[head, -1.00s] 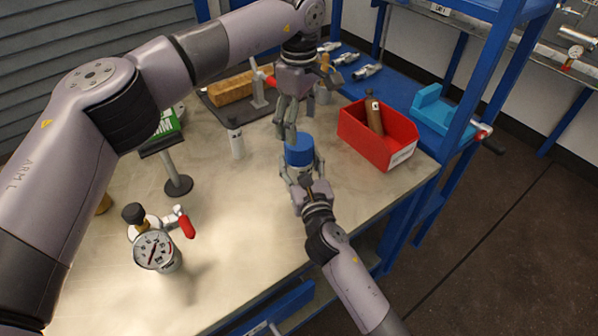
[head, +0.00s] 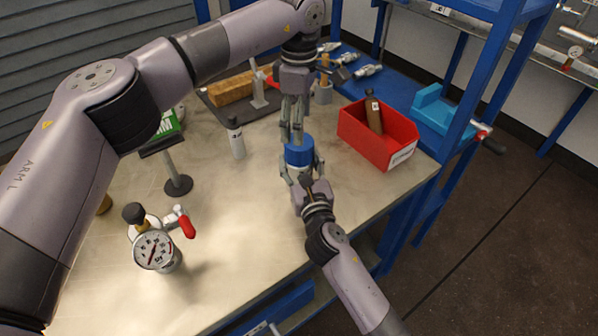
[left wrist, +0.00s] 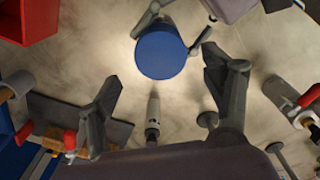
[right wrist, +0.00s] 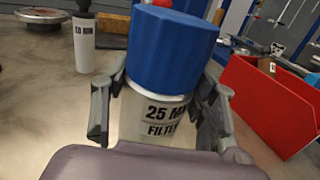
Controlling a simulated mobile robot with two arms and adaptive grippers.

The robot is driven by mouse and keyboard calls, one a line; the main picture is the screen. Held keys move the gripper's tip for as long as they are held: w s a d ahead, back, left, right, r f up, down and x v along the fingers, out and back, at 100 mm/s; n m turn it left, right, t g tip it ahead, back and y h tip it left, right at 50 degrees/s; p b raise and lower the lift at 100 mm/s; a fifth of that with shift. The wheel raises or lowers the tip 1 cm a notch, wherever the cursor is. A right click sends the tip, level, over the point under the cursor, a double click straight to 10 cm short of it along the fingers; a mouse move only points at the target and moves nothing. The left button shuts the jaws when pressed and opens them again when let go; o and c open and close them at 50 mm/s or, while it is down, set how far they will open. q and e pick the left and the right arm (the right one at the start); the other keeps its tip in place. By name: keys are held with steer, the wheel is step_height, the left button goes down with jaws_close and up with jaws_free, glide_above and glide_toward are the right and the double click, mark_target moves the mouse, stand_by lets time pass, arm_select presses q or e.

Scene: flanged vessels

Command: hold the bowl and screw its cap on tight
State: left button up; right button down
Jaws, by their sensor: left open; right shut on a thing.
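The bowl (right wrist: 150,118) is a white cylinder marked "25 MM FILTER". The blue cap (right wrist: 172,45) sits upright on its top, with a white band visible below the cap. How tightly it sits cannot be told. My right gripper (right wrist: 155,108) is shut on the bowl, one finger on each side, below the cap. In the head view the cap (head: 299,152) hides most of the bowl. My left gripper (head: 291,138) points down from above, its fingertips close over the cap. In the left wrist view its fingers are spread apart, with the cap (left wrist: 160,55) beyond them.
A red bin (head: 378,135) with a brown bottle stands to the right. A white bottle (head: 236,138) and a dark-based stand (head: 178,184) are to the left. A pressure gauge (head: 154,250) is at front left. The bench (head: 235,215) before the bowl is clear.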

arm_select(q)
steer(key=n, duration=0.6)
steer(key=shift+n, duration=0.4)
steer(key=n, duration=0.8)
steer(key=shift+n, duration=0.3)
steer(key=n, duration=0.8)
steer(key=shift+n, duration=0.3)
steer(key=n, duration=0.4)
steer(key=shift+n, duration=0.3)
steer(key=n, duration=0.8)
steer(key=shift+n, duration=0.4)
steer(key=shift+f, duration=0.1)
